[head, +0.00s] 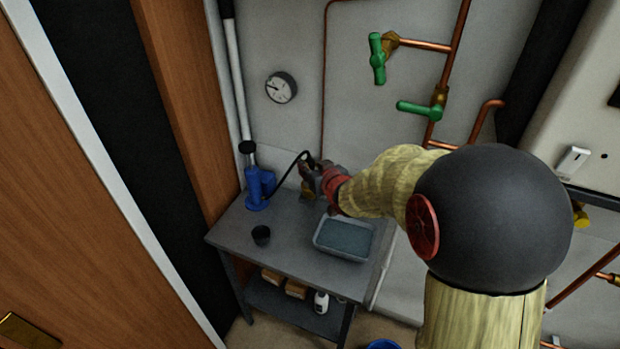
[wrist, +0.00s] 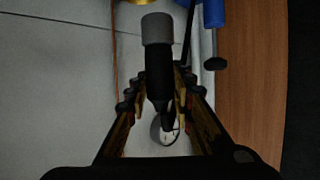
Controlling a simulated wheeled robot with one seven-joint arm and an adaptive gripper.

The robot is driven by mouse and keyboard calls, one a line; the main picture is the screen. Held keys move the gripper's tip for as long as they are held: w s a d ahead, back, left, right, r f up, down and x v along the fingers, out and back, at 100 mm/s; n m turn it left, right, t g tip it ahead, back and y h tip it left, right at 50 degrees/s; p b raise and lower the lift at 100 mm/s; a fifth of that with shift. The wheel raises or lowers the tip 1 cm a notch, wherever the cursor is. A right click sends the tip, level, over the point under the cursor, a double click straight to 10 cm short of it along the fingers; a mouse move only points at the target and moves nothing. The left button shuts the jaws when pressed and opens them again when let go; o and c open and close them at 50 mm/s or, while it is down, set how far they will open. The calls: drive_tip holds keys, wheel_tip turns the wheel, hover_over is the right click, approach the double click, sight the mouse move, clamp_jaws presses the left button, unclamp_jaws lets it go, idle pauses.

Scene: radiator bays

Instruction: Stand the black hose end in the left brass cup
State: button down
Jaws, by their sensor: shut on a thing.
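My gripper (head: 318,180) is above the back of the grey bench, near the wall. In the wrist view my gripper (wrist: 160,88) is shut on the black hose end (wrist: 158,72), which has a grey tip (wrist: 156,28) pointing away from the palm. The hose (head: 290,167) arcs from the blue pump (head: 257,188) to my gripper. A brass-coloured edge (wrist: 130,2) shows at the top of the wrist view; I cannot tell which cup it belongs to. In the head view my gripper and arm hide much of the area around the hose end.
A gauge (head: 281,87), copper pipes (head: 450,65) and green-handled valves (head: 377,58) are on the wall. A wooden door (head: 70,190) stands at left.

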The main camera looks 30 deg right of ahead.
drive_tip(key=shift+w+d+f+b, duration=0.45)
drive_tip(key=shift+w+f, duration=0.5)
drive_tip(key=shift+f, duration=0.65)
drive_tip(key=shift+w+d+f+b, duration=0.25)
drive_tip(key=shift+w+d+f, duration=0.55)
drive_tip(key=shift+f, duration=0.8)
drive_tip(key=shift+w+d+f+b, duration=0.4)
drive_tip(key=shift+w+f, duration=0.7)
drive_tip(key=shift+f, duration=0.5)
drive_tip(key=shift+f, duration=0.1)
drive_tip(key=shift+f, duration=0.25)
drive_tip(key=c, duration=1.6)
unclamp_jaws()
drive_tip(key=shift+o, duration=0.3)
drive_tip(key=shift+r, duration=0.1)
